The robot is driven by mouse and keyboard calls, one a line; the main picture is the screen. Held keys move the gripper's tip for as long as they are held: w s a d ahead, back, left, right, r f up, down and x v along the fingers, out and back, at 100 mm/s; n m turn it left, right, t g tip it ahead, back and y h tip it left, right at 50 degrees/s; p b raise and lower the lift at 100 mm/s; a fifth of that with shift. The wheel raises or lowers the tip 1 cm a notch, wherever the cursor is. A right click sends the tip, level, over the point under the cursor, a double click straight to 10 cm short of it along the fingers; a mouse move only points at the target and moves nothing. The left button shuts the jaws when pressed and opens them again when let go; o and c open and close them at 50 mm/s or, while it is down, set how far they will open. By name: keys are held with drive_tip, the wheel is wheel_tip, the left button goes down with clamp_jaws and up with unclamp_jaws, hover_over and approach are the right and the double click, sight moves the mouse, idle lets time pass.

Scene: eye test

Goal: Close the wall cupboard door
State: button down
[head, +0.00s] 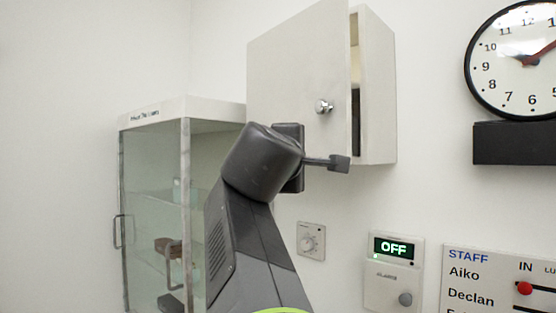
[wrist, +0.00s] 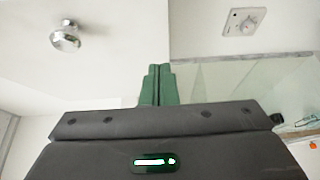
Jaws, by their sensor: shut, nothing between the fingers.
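The white wall cupboard (head: 379,95) hangs in the upper middle of the head view. Its door (head: 285,75) stands partly open, with a gap along its right edge showing a dark strip inside. A round metal knob (head: 323,106) sits near the door's lower right; it also shows in the wrist view (wrist: 66,37). My gripper (head: 340,163) is shut and empty, below and a little right of the knob, overlapping the cupboard's lower edge in the picture. I cannot tell whether it touches the door. Its green fingers are together in the wrist view (wrist: 157,84).
A glass-fronted cabinet (head: 152,165) stands left of my arm. On the wall below the cupboard are a dial (head: 311,240) and a box reading OFF (head: 394,285). A clock (head: 515,85), a dark block (head: 515,143) and a staff board (head: 500,262) are at the right.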

sight(326, 156)
drive_tip(key=w+d, duration=0.1)
drive_tip(key=d, duration=0.1)
drive_tip(key=w+d+p, duration=0.2)
drive_tip(key=d, duration=0.1)
drive_tip(key=shift+w+d+r, duration=0.1)
drive_tip(key=shift+w+d, duration=0.15)
drive_tip(key=shift+d, duration=0.1)
drive_tip(key=shift+w+d+p, duration=0.5)
drive_tip(key=shift+d, duration=0.3)
